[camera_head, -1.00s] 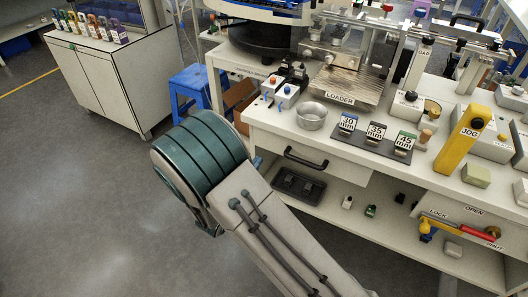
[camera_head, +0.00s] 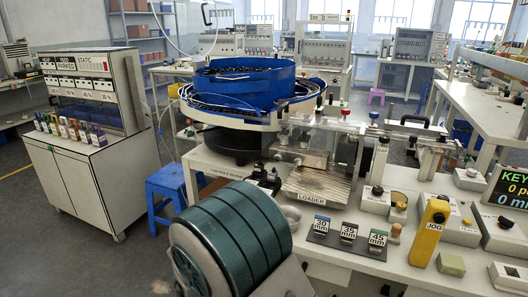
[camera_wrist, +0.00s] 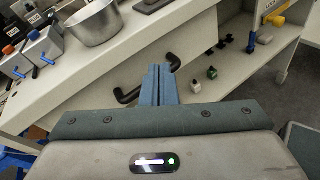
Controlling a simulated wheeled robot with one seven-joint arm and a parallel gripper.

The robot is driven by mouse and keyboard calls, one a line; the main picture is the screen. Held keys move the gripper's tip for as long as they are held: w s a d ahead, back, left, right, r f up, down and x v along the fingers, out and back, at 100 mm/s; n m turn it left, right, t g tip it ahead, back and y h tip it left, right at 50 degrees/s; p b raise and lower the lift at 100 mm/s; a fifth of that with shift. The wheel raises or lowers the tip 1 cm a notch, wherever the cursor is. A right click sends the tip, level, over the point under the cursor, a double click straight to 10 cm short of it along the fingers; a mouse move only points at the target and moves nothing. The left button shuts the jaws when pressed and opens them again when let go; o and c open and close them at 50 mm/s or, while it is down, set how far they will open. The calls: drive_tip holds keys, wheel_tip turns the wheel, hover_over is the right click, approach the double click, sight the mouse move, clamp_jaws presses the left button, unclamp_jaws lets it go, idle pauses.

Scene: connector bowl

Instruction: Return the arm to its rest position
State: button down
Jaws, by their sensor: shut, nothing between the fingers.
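My gripper (camera_wrist: 158,84) shows in the wrist view with its two blue-grey fingers pressed together and nothing between them. It hangs in front of the white workbench, with the black drawer handle (camera_wrist: 150,84) just behind the fingertips. In the head view my arm fills the lower middle in front of the bench, and the gripper itself is out of the frame. The metal bowl (camera_wrist: 91,22) stands on the bench top in the wrist view. In the head view the bowl (camera_head: 291,215) is partly hidden behind my arm.
The bench carries the loader (camera_head: 316,187), a gauge stand (camera_head: 347,233) and a yellow JOG post (camera_head: 430,232). A blue bowl feeder (camera_head: 245,90) stands behind. A blue stool (camera_head: 168,196) and a white cabinet (camera_head: 84,178) are at left.

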drive_tip(key=s+d+r+m+g+y+p, duration=0.4)
drive_tip(key=s+d+r+m+g+p, duration=0.2)
drive_tip(key=s+d+r+m+g, duration=0.55)
drive_tip(key=s+d+r+m+t+y+p, duration=0.2)
drive_tip(key=s+r+m+t+y+p, duration=0.2)
drive_tip(key=r+m, duration=0.7)
drive_tip(key=m+y+p, duration=0.1)
drive_tip(key=y+p, duration=0.1)
drive_tip(key=y, duration=0.1)
drive_tip(key=shift+d+r+y, duration=0.2)
drive_tip(key=shift+r+y, duration=0.1)
drive_tip(key=shift+r, duration=0.05)
drive_tip(key=shift+s, duration=0.1)
